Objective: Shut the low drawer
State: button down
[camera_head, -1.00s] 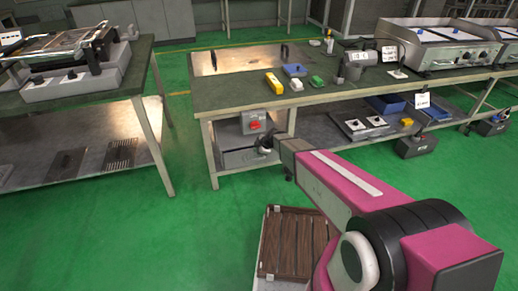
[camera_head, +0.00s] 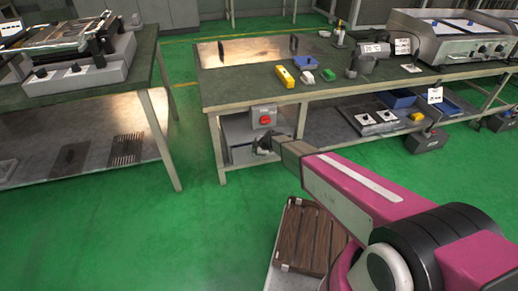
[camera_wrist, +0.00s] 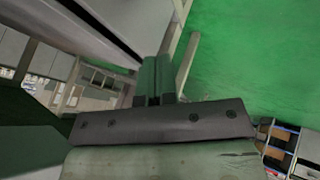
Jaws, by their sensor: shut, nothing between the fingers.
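The low drawer (camera_head: 242,155) is a grey front at the bottom of a small cabinet under the left end of the long workbench (camera_head: 335,93). My gripper (camera_head: 262,144) is in front of the cabinet, close to the drawer, and covers part of it. Whether it touches the drawer, and how far the drawer stands out, I cannot tell. In the wrist view my gripper (camera_wrist: 154,82) has its fingers together and empty. A pale grey panel (camera_wrist: 85,32) lies close beside the fingertips there, probably part of the cabinet or drawer.
A red switch (camera_head: 264,118) sits on the cabinet above the drawer. A bench leg (camera_head: 217,150) stands just left of it. Another table (camera_head: 150,75) stands further left. Green floor (camera_head: 195,235) is open in front. A brown slatted crate (camera_head: 303,237) lies below my arm.

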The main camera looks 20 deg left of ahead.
aim_at(246, 151)
jog(key=w+a+f, duration=0.2)
jog(key=w+a, duration=0.1)
jog(key=w+a+f, duration=0.1)
jog(key=shift+w+a+f, duration=0.15)
jog(key=shift+a+f, duration=0.15)
jog(key=shift+a, duration=0.1)
jog(key=shift+w+a, duration=0.35)
jog(key=shift+w, duration=0.2)
jog(key=shift+w+a, duration=0.3)
jog(key=shift+w, duration=0.25)
